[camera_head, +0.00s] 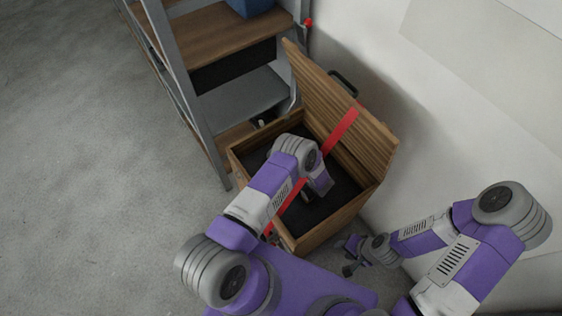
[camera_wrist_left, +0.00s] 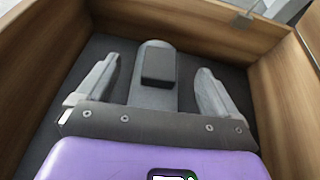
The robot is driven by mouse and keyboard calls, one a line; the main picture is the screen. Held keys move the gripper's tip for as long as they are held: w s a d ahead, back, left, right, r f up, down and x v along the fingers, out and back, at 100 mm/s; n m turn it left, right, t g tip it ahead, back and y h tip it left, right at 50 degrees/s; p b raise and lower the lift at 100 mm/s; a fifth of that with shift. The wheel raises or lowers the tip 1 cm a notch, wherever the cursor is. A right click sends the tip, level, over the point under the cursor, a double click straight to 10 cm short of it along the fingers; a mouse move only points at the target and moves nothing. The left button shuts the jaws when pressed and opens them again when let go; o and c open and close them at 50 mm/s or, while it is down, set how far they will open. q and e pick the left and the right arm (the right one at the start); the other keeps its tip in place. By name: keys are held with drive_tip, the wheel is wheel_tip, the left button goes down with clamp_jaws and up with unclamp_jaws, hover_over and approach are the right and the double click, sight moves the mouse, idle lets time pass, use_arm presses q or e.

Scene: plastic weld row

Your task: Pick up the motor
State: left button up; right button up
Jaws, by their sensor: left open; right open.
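The motor (camera_wrist_left: 153,98), a grey rounded body with a black block on top, lies on the dark floor of an open wooden chest (camera_head: 328,232). My left arm reaches down into the chest. In the left wrist view my left gripper (camera_wrist_left: 158,68) is open, one finger on each side of the motor, with visible gaps to both. How deep the fingers sit around it is hard to tell. In the head view my left arm hides most of that gripper and the motor. My right gripper (camera_head: 345,257) is open and empty, outside the chest near its front right corner.
The raised lid (camera_head: 340,105) leans toward the white wall. A red strap (camera_head: 340,133) runs slanting from the lid across the opening, close to my left arm. A metal shelf unit (camera_head: 250,92) stands behind the chest. Clear concrete floor lies to the left.

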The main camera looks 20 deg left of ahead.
use_arm(q)
drive_tip(key=x, duration=0.3)
drive_tip(key=shift+a+b, duration=0.25)
drive_tip(key=shift+b, duration=0.15)
drive_tip(key=shift+c, duration=0.2)
clamp_jaws()
drive_tip(key=shift+w+r, duration=0.1)
drive_tip(key=shift+w, duration=0.05)
